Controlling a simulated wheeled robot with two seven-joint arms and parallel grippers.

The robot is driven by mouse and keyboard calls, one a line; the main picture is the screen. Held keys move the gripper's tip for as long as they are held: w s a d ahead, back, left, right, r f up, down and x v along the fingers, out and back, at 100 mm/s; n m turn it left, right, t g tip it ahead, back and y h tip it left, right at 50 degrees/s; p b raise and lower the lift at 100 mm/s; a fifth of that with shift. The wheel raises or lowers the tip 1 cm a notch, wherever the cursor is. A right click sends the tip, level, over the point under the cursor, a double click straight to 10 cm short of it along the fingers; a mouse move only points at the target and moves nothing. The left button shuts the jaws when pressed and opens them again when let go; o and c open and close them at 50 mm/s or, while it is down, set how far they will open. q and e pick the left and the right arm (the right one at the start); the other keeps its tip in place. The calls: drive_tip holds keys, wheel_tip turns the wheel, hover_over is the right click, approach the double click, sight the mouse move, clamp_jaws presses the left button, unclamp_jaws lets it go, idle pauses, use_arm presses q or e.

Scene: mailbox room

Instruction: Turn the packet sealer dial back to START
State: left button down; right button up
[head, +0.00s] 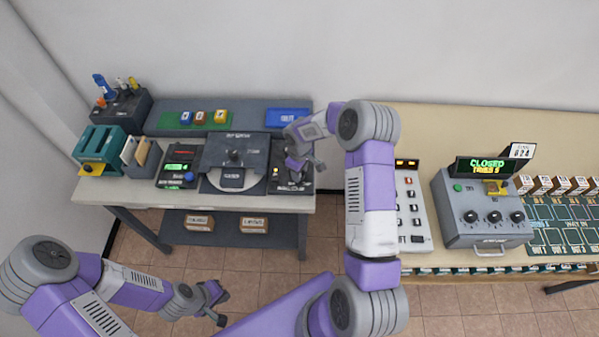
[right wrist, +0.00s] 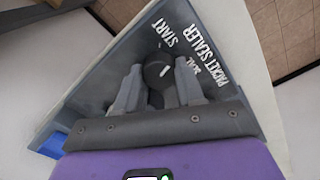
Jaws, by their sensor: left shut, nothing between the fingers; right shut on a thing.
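The packet sealer (right wrist: 112,62) is a grey panel lettered "PACKET SEALER" in the right wrist view. Its dial (right wrist: 158,68) is a dark round knob with a short white mark. The word START is printed above the dial, and another small label, partly covered, is to its right. My right gripper (right wrist: 160,88) is shut on the dial, one finger on each side. In the head view my right gripper (head: 304,166) hides most of the sealer (head: 284,187) at the desk's right end. My left gripper (head: 222,305) is shut and empty, low over the floor.
The grey desk (head: 110,192) also holds a round-plated device (head: 235,150), a black box with a green display (head: 178,168), and a teal sorter (head: 102,143). To the right, a beige table (head: 430,125) carries a keypad panel (head: 412,205) and a grey box with several knobs (head: 485,215).

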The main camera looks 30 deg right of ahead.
drive_tip(key=n, duration=0.3)
drive_tip(key=shift+n, duration=0.3)
idle(0.3)
drive_tip(key=o, duration=1)
drive_tip(key=shift+o, duration=0.2)
drive_tip(key=shift+r, duration=0.1)
wheel_tip(320, 180, up, 7)
drive_tip(key=shift+r, duration=0.2)
